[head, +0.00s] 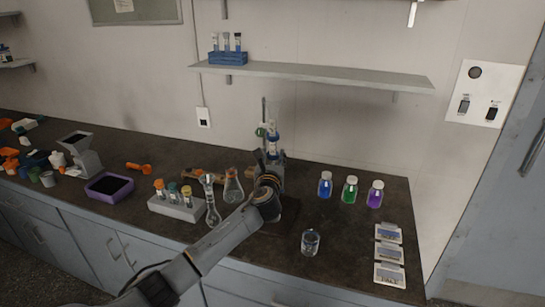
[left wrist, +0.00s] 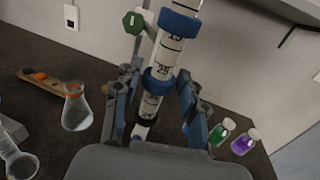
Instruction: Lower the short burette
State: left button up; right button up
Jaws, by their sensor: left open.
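The burette (left wrist: 170,50) is a clear graduated tube with blue bands. It stands at the back of the bench in the head view (head: 273,128), partly hidden by my left gripper (head: 268,158). A green knob (left wrist: 133,22) sits on a white part just left of the tube; it shows green in the head view too. In the left wrist view, my left gripper (left wrist: 158,82) is open, with a finger on either side of the tube's lower part. I cannot tell whether the fingers touch it. My right gripper is not in view.
Flasks (head: 232,185) and a rack of small bottles (head: 175,205) stand left of my arm. Blue, green and purple bottles (head: 350,189) stand to the right. A beaker (head: 310,242) is in front. A shelf (head: 315,76) hangs above the bench.

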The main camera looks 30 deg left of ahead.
pick_arm(q)
jog(key=shift+s+d+r+p, duration=0.15)
jog(key=shift+s+d+p, duration=0.1)
jog(key=shift+s+p, duration=0.15)
jog(key=p+v, duration=0.2)
jog(key=v, duration=0.2)
jog(key=s+d+r+p, duration=0.2)
jog(key=s+r+p, duration=0.3)
jog(key=r+p, duration=0.1)
jog(key=shift+d+r+p, duration=0.3)
jog(key=shift+r+p, duration=0.1)
jog(key=shift+p, duration=0.25)
jog(key=shift+s, duration=0.15)
